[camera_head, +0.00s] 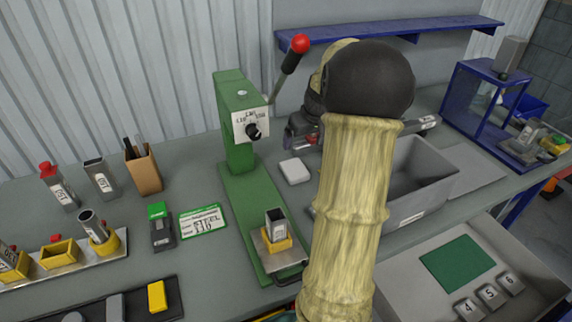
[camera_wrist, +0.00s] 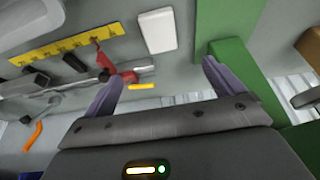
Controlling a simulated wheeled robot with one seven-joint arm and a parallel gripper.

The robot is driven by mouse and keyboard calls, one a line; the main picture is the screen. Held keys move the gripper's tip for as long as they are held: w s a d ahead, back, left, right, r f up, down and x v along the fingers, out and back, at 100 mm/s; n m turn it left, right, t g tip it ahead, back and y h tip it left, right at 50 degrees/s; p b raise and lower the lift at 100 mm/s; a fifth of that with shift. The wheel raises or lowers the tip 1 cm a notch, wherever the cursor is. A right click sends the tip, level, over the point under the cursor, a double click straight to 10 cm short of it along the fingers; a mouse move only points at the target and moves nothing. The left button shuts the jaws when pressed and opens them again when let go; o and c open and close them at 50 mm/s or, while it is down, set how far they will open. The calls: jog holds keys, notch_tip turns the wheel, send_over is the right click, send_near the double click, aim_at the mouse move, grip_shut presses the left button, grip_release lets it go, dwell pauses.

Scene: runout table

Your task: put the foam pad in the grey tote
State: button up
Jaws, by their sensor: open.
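The foam pad, a small white rounded block (camera_head: 295,171), lies flat on the bench just right of the green press. In the wrist view the white pad (camera_wrist: 158,31) is ahead of the fingertips, near the top middle. My gripper (camera_wrist: 163,72) is open with nothing between its fingers, and apart from the pad. The grey tote (camera_head: 438,182) stands on the bench to the right of my arm. Its left part is hidden by the arm, and the part of its inside that shows looks empty.
The green press (camera_head: 240,130) with a red-knobbed lever stands left of the pad. A yellow strip (camera_wrist: 62,46) and a red tool (camera_wrist: 118,75) lie beside the pad. A tray with a green panel (camera_head: 457,262) and numbered blocks is in front of the tote.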

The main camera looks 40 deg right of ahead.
jog(key=shift+w, duration=0.35)
jog(key=shift+s+d, duration=0.1)
jog(key=p, duration=0.1)
send_over(295, 168)
jog(key=s, duration=0.1)
jog(key=f, duration=1.1)
jog(key=shift+s+f, duration=0.1)
jog(key=shift+s, duration=0.1)
jog(key=shift+f, duration=0.1)
jog(key=x, duration=0.2)
jog(key=p+x, duration=0.1)
jog(key=x, duration=0.2)
jog(key=shift+s+a+f, duration=0.15)
jog(key=shift+s+a, duration=0.1)
jog(key=shift+f, duration=0.15)
